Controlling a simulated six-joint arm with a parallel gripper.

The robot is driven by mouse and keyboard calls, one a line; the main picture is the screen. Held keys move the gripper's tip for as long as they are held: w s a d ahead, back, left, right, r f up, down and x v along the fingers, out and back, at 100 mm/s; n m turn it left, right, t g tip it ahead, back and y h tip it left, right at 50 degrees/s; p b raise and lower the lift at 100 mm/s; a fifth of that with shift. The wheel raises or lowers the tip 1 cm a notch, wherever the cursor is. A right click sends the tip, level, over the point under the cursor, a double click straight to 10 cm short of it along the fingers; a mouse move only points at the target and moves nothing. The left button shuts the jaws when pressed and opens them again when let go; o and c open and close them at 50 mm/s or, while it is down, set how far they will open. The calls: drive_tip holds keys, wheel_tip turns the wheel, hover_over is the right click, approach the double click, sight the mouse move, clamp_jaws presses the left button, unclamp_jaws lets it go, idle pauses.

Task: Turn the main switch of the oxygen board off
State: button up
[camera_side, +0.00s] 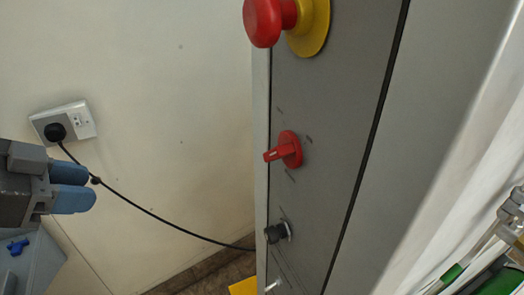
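The grey board (330,120) stands upright in the middle of the side view, seen at a steep angle. A red rotary switch (288,150) sits on its face, with its handle sticking out to the left. Small marks surround it, too small to read. I take this to be the main switch; no readable label confirms it. My gripper (72,187) is at the left edge, well apart from the board, with two blue fingertips close together. Nothing shows between them, but this angle does not reveal whether there is a gap.
A red mushroom button (264,22) on a yellow collar (314,25) sits above the switch. A black knob (276,233) is below it. A wall socket (72,122) holds a plug, whose black cable (150,212) runs toward the board. Free space lies between gripper and board.

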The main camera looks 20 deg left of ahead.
drive_tip(key=s+d+r+m+t+h, duration=0.1)
drive_tip(key=d+r+m+h, duration=0.35)
drive_tip(key=d, duration=0.35)
drive_tip(key=m+t+h, duration=0.3)
drive_tip(key=m+h, duration=0.1)
drive_tip(key=m, duration=0.2)
approach(269, 156)
drive_tip(key=x, duration=0.9)
clamp_jaws()
